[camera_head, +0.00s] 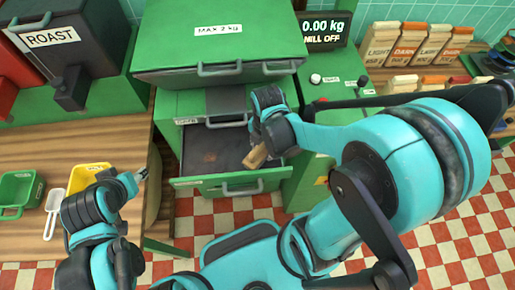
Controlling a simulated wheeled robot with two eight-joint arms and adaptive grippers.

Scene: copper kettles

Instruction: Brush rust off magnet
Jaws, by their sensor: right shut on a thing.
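My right gripper (264,146) is shut on a small light-brown wooden piece (257,157), which looks like a brush handle. Any bristles are hidden. It is over the right part of an open green drawer (230,182). Inside the drawer is a dark grey flat surface (225,145) with a faint brown, rust-like patch (210,157) at its left; this may be the magnet. I cannot tell whether the brush touches it. My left gripper (141,175) is at the wooden counter's right end, away from the drawer; its finger opening is unclear.
A scale display (324,28) and several bags stand at right.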

